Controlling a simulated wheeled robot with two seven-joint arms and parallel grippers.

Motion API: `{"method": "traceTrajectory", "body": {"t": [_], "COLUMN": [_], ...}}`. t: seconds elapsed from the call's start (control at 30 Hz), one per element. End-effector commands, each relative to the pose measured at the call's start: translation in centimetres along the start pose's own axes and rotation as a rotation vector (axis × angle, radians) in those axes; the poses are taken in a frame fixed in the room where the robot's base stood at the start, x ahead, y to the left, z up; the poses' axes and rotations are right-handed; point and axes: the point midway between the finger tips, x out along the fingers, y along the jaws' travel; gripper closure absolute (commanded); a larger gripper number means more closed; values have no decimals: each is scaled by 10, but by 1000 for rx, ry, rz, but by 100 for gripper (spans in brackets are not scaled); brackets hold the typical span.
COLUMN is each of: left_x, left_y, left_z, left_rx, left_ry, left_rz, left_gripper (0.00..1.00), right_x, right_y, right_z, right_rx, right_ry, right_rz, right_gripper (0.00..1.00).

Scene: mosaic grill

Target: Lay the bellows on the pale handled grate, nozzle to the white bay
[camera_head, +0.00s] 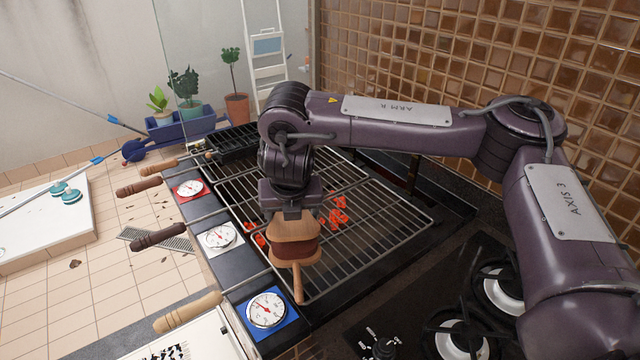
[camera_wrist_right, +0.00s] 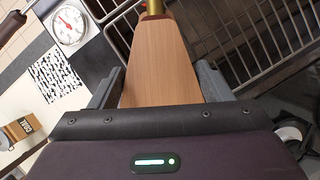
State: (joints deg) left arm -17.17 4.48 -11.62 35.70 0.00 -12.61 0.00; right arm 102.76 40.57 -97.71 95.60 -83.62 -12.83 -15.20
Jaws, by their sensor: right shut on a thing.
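My right gripper (camera_head: 291,207) points down over the grill, shut on the wooden bellows (camera_head: 294,228). The bellows has tan boards and a dark red-brown middle; a thin wooden handle points toward the bottom of the head view. The right wrist view shows the board (camera_wrist_right: 160,60) between the fingers and a brass nozzle (camera_wrist_right: 155,6) at its far end. The near grate (camera_head: 375,232), with a pale wooden handle (camera_head: 188,312), lies below; I cannot tell whether the bellows touches it. The white bay's dial (camera_head: 218,237) is left of the bellows. My left gripper is out of view.
A blue dial plate (camera_head: 266,309) is at the front and a red one (camera_head: 189,189) farther back. Dark-handled (camera_head: 158,237) and brown-handled (camera_head: 144,187) grates lie behind. Red-orange embers (camera_head: 338,213) show under the bars. A stove (camera_head: 470,310) stands right; a tiled wall (camera_head: 470,60) rises behind.

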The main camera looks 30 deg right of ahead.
Motion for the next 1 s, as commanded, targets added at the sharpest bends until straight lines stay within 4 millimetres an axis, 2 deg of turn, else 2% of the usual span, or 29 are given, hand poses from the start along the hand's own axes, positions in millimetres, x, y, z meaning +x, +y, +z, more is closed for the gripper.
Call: {"method": "traceTrajectory", "body": {"t": [0.3,0.5,0.77,1.0], "left_x": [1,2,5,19], "left_y": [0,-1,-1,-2], "left_z": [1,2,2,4], "left_rx": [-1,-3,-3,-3], "left_ry": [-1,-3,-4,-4], "left_rz": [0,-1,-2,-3], "left_gripper": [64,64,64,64], "right_x": [1,1,3,17], "right_y": [-39,-58,-64,-64], "right_z": [42,57,61,55], "right_rx": [-302,-418,-460,-460], "right_ry": [-1,-2,-4,-3], "right_rz": [134,182,197,196], "right_gripper": [80,81,81,81]}}
